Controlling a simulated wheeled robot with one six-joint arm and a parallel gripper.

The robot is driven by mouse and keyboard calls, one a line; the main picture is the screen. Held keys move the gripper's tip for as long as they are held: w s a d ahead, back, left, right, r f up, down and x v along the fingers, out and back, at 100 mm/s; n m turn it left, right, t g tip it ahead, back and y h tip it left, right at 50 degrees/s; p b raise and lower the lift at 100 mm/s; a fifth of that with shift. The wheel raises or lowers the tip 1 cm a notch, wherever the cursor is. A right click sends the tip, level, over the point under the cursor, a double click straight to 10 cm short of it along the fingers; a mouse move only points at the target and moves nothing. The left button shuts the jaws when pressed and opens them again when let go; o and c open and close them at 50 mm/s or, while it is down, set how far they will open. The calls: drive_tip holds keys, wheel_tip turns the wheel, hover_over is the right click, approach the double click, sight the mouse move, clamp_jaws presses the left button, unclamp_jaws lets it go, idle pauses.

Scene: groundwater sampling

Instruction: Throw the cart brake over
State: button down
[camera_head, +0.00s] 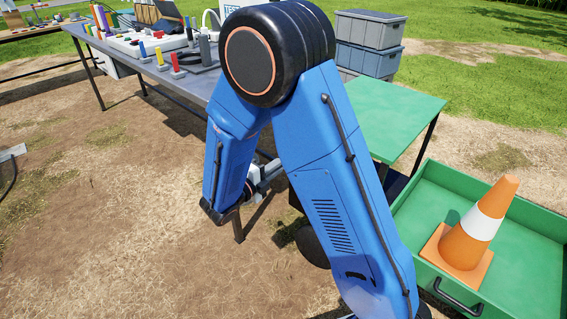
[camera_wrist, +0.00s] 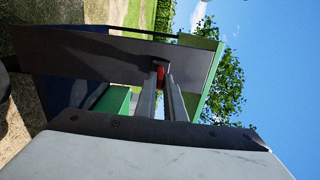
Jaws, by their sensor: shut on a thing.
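The cart (camera_head: 400,112) has a green top and dark legs, and it stands right of centre in the head view. In the wrist view its dark panel (camera_wrist: 95,58) lies beyond my fingers, turned on its side. My gripper (camera_wrist: 164,82) reaches toward the cart with its two grey fingers close together. A small red piece, apparently the cart brake (camera_wrist: 158,72), shows at the fingertips, and my gripper is shut on it. The rest of the brake is hidden. In the head view my blue arm hides most of the gripper and the brake.
An open green drawer (camera_head: 408,213) holds an orange and white traffic cone (camera_head: 472,232). A long grey table (camera_head: 185,92) with bottles and instruments stands at the back left. Stacked grey and blue bins (camera_head: 368,45) stand behind the cart. Bare dirt ground lies clear at the lower left.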

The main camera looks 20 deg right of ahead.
drive_tip(key=c, duration=2.5)
unclamp_jaws()
drive_tip(key=shift+w+d+f+t+h, duration=0.15)
drive_tip(key=shift+f+h, duration=0.15)
drive_tip(key=shift+f, duration=0.3)
drive_tip(key=shift+d+f+t+h, duration=0.2)
drive_tip(key=shift+f+h, duration=0.1)
drive_tip(key=shift+f, duration=0.3)
drive_tip(key=shift+w+d+f+t+h, duration=0.15)
drive_tip(key=shift+f+h, duration=0.15)
drive_tip(key=shift+f, duration=0.3)
drive_tip(key=shift+a, duration=0.1)
drive_tip(key=shift+o, duration=0.7)
drive_tip(key=shift+w+d+f+t+h, duration=0.25)
drive_tip(key=shift+d+f+h, duration=0.15)
drive_tip(key=shift+f, duration=0.15)
drive_tip(key=shift+w+d+f+t+h, duration=0.15)
drive_tip(key=shift+d+f+t+h, duration=0.1)
drive_tip(key=shift+d+f+h, duration=0.25)
drive_tip(key=shift+o, duration=0.4)
drive_tip(key=shift+a+f, duration=0.1)
drive_tip(key=o, duration=0.5)
drive_tip(key=v, duration=1.7)
drive_tip(key=shift+a, duration=0.1)
